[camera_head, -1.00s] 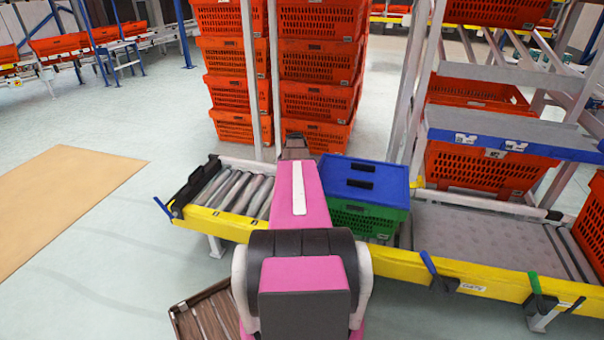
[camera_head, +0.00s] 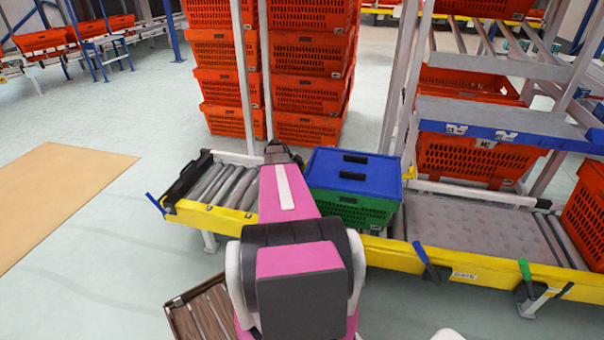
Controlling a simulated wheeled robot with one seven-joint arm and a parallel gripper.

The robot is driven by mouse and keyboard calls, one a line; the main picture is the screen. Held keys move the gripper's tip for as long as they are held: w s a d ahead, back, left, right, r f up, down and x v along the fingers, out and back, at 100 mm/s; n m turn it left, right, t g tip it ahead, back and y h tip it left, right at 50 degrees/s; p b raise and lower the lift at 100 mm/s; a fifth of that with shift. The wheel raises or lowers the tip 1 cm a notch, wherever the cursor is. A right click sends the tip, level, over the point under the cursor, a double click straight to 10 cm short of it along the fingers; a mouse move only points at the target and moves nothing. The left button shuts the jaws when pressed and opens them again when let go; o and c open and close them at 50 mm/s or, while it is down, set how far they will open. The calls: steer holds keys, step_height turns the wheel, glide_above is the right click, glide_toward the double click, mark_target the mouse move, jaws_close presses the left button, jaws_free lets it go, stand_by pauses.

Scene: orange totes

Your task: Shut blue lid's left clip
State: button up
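A green crate (camera_head: 352,212) stands on the conveyor and carries a blue lid (camera_head: 331,166) with two dark slots or handles on top. The lid appears to lie flat on the crate. A small yellow piece (camera_head: 409,173) shows at the lid's right edge. The left clip is hidden behind my pink arm. My gripper (camera_head: 279,151) is a dark shape at the far end of the arm, just left of the lid's back left corner. Its fingers are too small and dark to read, and I cannot tell whether it touches the lid.
The yellow-edged conveyor (camera_head: 225,218) has bare rollers left of the crate and a grey plate to its right. Stacked orange totes (camera_head: 308,95) stand behind. A rack (camera_head: 500,115) with orange totes rises at the right. A brown slatted box (camera_head: 203,310) is low in front. Open floor lies left.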

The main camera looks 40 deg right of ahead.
stand_by(0.5)
steer(key=o, duration=0.9)
steer(key=v, duration=1)
steer(key=shift+w+a+r, duration=0.15)
steer(key=shift+w+a, duration=0.05)
steer(key=shift+w, duration=0.1)
steer(key=s+a+n+t+y, duration=0.2)
steer(key=s+a+n, duration=0.2)
steer(key=a+n, duration=0.5)
steer(key=s+a+n+t+y, duration=0.2)
steer(key=s+a+n, duration=0.3)
steer(key=a, duration=1.4)
steer(key=s+a+n+t+y, duration=0.2)
steer(key=s+a+n+t, duration=0.2)
steer(key=a+n, duration=1)
steer(key=shift+s+a+r, duration=0.2)
steer(key=shift+s+a, duration=0.05)
steer(key=shift+s, duration=0.15)
